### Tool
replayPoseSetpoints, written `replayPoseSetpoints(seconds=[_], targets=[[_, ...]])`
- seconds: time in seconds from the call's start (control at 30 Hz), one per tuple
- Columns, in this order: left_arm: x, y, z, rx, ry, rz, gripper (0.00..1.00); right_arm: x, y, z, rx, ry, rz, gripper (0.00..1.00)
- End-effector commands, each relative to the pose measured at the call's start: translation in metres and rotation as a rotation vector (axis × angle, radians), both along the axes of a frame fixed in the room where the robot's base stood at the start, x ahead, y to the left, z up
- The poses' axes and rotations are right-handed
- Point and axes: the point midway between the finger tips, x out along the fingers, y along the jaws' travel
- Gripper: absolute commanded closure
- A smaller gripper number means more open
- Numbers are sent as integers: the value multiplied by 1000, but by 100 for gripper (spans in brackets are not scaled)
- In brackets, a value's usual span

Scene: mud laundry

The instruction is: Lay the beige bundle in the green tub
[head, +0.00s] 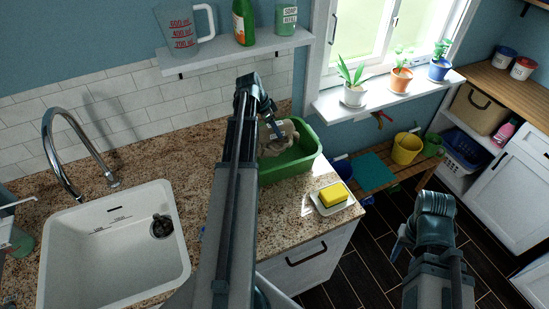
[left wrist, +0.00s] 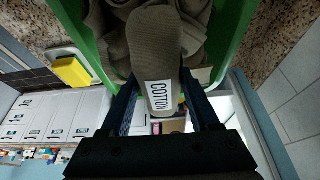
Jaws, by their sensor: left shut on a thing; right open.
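The green tub (head: 301,164) stands on the granite counter to the right of the sink. The beige bundle (head: 284,132) is at the tub, over its far left part, and is partly hidden by my left arm. I cannot tell whether the bundle touches the tub floor. My right gripper (head: 398,240) is open and empty, away from the counter.
A yellow sponge (head: 333,195) on a white dish (head: 325,208) sits at the counter's right corner, close to the tub. The white sink (head: 100,240) is at left. A wall shelf (head: 235,50) with a jug and bottles hangs above. A low bench (head: 390,180) stands at right.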

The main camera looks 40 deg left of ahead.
Motion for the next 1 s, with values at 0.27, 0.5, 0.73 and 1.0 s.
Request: replayPoseSetpoints(seconds=[0.27, 0.5, 0.73, 1.0], targets=[[0, 0, -6, 0, 0, 0, 100, 0, 0, -6, 0, 0, 1, 50], [0, 0, -35, 0, 0, 0, 100, 0, 0, -35, -1, 0, 6, 50], [0, 0, -66, 0, 0, 0, 100, 0, 0, -66, -2, 0, 10, 50], [0, 0, -69, 0, 0, 0, 100, 0, 0, -69, -2, 0, 9, 50]])
